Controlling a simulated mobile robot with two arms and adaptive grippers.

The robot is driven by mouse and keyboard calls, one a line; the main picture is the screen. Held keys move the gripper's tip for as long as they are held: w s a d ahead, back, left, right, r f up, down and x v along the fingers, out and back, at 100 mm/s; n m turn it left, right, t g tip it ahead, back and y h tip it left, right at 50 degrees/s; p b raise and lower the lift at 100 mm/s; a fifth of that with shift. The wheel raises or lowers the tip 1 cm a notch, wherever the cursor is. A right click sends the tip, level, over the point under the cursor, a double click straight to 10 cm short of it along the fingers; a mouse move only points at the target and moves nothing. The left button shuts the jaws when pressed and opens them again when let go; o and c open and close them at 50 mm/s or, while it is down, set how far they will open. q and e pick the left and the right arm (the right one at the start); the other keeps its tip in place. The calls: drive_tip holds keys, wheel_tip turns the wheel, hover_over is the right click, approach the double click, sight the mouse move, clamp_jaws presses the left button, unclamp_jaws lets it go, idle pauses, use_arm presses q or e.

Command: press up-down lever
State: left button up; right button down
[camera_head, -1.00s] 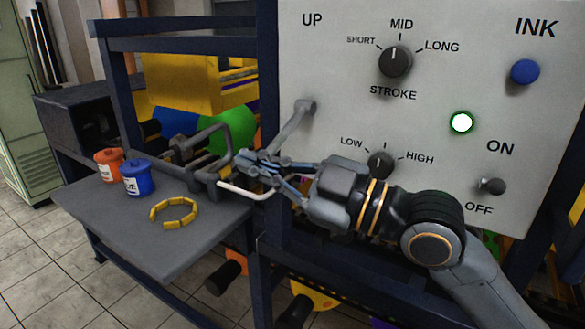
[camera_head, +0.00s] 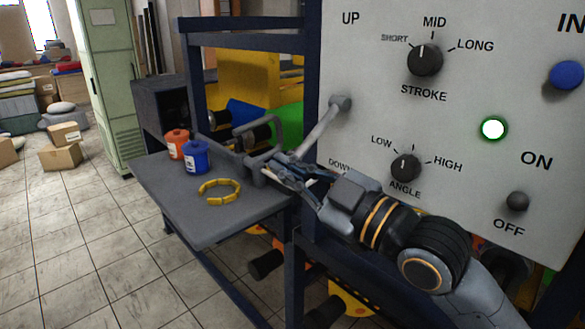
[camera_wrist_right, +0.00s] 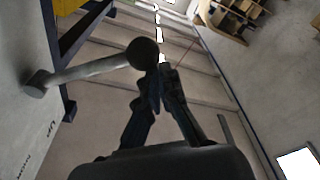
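The up-down lever (camera_head: 322,128) is a grey rod pivoting on the left of the white control panel, between the UP and DOWN labels. It slants down to the left. In the right wrist view the lever's rod (camera_wrist_right: 88,70) ends in a dark ball knob (camera_wrist_right: 144,53). My right gripper (camera_head: 272,166) is at the lever's lower end in the head view. In the wrist view its fingertips (camera_wrist_right: 159,76) are together, just beside the knob; I cannot tell whether they touch it. Nothing shows between the fingers. My left gripper is not in view.
The panel (camera_head: 465,120) also carries a stroke knob (camera_head: 425,60), an angle knob (camera_head: 405,167), a blue ink button (camera_head: 566,75) and a lit green light (camera_head: 494,128).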

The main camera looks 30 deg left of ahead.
drive_tip(key=shift+w+f, duration=0.1)
drive_tip(key=shift+f, duration=0.35)
drive_tip(key=r+v, duration=0.1)
drive_tip(key=v, duration=0.6)
drive_tip(key=shift+d+f, duration=0.15)
drive_tip(key=shift+d, duration=0.05)
